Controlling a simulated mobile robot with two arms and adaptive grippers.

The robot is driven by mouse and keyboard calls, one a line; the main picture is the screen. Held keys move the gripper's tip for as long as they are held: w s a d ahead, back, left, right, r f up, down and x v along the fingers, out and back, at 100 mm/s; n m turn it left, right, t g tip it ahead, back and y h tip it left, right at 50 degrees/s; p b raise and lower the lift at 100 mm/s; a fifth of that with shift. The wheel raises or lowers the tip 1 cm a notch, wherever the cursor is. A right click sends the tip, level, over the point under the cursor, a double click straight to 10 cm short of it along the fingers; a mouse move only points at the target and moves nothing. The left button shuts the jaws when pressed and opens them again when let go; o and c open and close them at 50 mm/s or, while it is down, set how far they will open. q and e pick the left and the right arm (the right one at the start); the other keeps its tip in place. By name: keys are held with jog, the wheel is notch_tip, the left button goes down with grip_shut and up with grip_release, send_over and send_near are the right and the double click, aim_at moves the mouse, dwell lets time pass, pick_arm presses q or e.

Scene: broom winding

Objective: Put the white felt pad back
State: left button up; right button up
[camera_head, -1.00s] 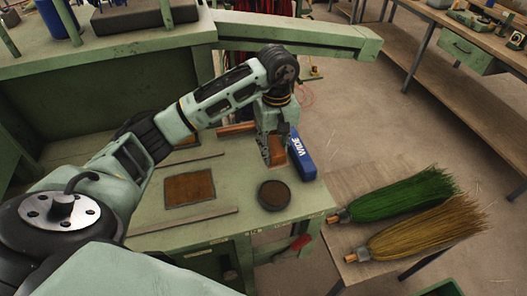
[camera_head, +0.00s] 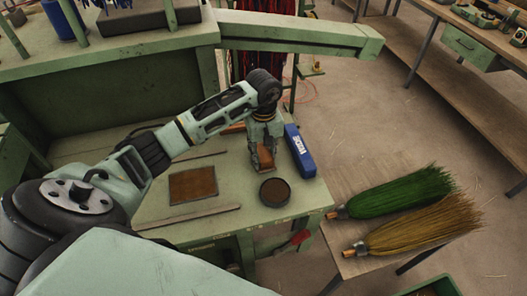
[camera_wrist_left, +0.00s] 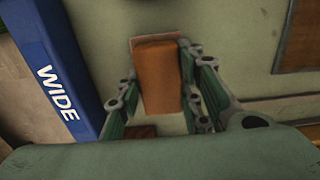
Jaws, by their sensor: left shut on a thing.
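My left gripper (camera_head: 265,167) points down over the green bench top and is shut on an orange-brown block (camera_head: 266,157). In the left wrist view the block (camera_wrist_left: 158,80) sits between the two fingers, with a paler edge showing at its far end. I cannot make out a clearly white felt pad, and the block's underside is hidden. Whether the block touches the bench is unclear. My right gripper is not in view.
A blue box marked WIDE (camera_head: 300,150) lies just right of the gripper. A round dark dish (camera_head: 275,192) is in front. A brown framed panel (camera_head: 193,186) and a thin strip (camera_head: 190,221) lie to the left. Green (camera_head: 405,192) and tan (camera_head: 425,228) brooms lie right.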

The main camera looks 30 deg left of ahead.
aim_at(264, 152)
pick_arm(q)
jog(key=o, duration=1)
jog(key=shift+f, duration=0.15)
jog(key=shift+r, duration=0.5)
notch_tip(264, 152, up, 11)
jog(key=b, duration=0.3)
jog(key=shift+r, duration=0.2)
